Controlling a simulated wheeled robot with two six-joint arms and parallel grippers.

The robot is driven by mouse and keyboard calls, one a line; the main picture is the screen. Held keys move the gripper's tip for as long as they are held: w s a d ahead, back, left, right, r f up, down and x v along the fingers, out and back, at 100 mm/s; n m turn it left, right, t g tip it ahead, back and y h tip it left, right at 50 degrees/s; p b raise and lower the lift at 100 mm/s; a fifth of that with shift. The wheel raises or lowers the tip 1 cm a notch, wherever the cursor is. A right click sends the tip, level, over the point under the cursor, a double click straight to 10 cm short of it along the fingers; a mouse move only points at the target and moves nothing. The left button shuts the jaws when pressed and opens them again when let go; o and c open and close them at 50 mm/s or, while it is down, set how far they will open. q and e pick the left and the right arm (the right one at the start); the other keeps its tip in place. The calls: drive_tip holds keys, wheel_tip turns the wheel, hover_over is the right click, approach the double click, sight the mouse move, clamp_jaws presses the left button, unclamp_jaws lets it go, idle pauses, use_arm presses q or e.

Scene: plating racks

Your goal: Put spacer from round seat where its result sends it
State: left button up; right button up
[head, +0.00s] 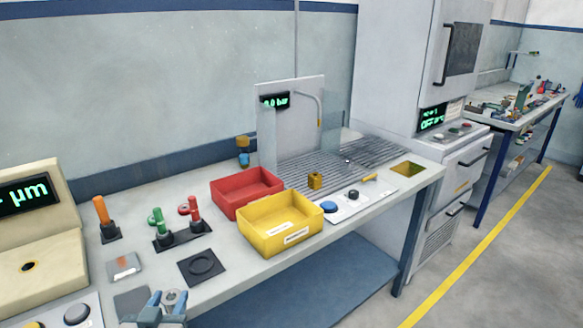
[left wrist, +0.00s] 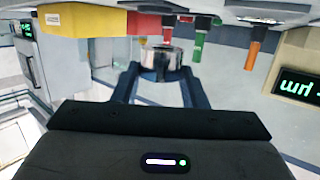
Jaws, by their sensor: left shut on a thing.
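My left gripper (head: 158,308) is shut on a shiny metal ring-shaped spacer (head: 174,297), held at the front edge of the bench. The spacer also shows between the two blue fingers in the left wrist view (left wrist: 162,60). A black square pad with a round seat (head: 202,267) lies behind and right of the gripper, empty. A beige gauge (head: 40,215) at the left has a display ending in "µm"; its number is cut off. A red bin (head: 245,191) and a yellow bin (head: 280,222) stand further right. My right gripper is not in view.
Green and red plug gauges (head: 178,228) and an orange-handled one (head: 104,220) stand upright behind the pad. A small grey plate (head: 124,266) lies left of it. A slatted wash area (head: 345,160) and a button panel (head: 345,203) lie beyond the bins.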

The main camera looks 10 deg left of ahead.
use_arm(q)
drive_tip(key=shift+w+d+f, duration=0.2)
drive_tip(key=shift+d, duration=0.05)
drive_tip(key=w+d+r+m+h, duration=0.1)
drive_tip(key=w+d+m+h, duration=0.1)
drive_tip(key=w+d, duration=0.3)
drive_tip(key=w+d+m+h, duration=0.1)
drive_tip(key=w+d+h, duration=0.1)
drive_tip(key=d, duration=0.6)
drive_tip(key=s+a+n+y, duration=0.1)
drive_tip(key=s+a, duration=0.1)
drive_tip(key=a, duration=0.2)
drive_tip(key=s+a+y, duration=0.1)
drive_tip(key=s+a, duration=0.1)
drive_tip(key=a, duration=0.2)
drive_tip(key=s+a+f+n+y, duration=0.1)
drive_tip(key=s+a, duration=0.1)
drive_tip(key=a, duration=0.2)
drive_tip(key=shift+s+a+n, duration=0.3)
drive_tip(key=shift+s, duration=0.1)
drive_tip(key=shift+s+a+r+y, duration=0.25)
drive_tip(key=shift+s+a+y, duration=0.1)
drive_tip(key=shift+a+y, duration=0.2)
drive_tip(key=shift+w, duration=0.1)
